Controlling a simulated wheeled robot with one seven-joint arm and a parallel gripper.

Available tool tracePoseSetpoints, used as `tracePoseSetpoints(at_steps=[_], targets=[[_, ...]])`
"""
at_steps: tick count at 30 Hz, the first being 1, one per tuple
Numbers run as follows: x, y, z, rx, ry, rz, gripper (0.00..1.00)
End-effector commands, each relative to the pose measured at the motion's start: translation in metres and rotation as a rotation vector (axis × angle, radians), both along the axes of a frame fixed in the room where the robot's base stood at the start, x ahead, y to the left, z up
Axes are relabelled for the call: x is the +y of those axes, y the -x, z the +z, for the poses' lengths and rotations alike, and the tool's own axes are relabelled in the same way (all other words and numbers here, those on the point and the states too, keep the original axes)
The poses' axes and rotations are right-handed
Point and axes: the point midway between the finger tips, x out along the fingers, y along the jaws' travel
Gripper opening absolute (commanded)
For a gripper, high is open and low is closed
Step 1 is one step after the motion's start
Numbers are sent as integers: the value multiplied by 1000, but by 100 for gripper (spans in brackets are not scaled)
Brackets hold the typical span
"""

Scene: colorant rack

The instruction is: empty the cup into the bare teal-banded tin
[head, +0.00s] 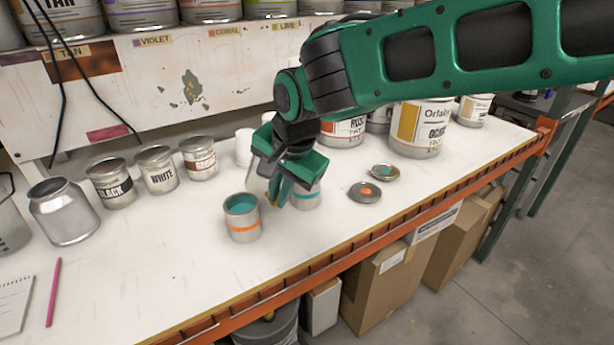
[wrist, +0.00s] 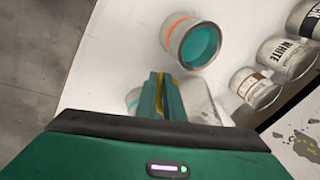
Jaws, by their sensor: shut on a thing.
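My gripper (head: 277,191) is shut on a pale grey cup (wrist: 205,100); its fingers (wrist: 165,98) hide part of it. In the head view only a pale sliver of the cup shows beside the fingers, so its contents and exact tilt are unclear. The bare teal-banded tin (head: 307,198) stands on the bench just right of and behind the fingers, its top mostly hidden. A small part of it shows left of the fingers in the wrist view (wrist: 133,98). An orange-banded tin (head: 242,230) with teal paint inside stands left of my gripper, apart from it.
Two lids, one orange-dotted (head: 364,192) and one teal-dotted (head: 384,172), lie to the right. Labelled tins, including black (head: 112,185) and white (head: 158,172), stand left. A large ochre tin (head: 420,128) stands at the back right. The bench front is clear.

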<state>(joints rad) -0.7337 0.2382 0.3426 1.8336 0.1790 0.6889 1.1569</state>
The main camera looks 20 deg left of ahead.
Motion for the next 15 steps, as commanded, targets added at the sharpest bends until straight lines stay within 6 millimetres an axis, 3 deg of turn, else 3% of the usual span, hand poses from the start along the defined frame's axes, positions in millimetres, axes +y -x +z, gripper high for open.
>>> tracePoseSetpoints(at_steps=[6, 15], targets=[[7, 4, -7, -31, 87, -14, 0], [13, 5, 6, -71, 187, -40, 0]])
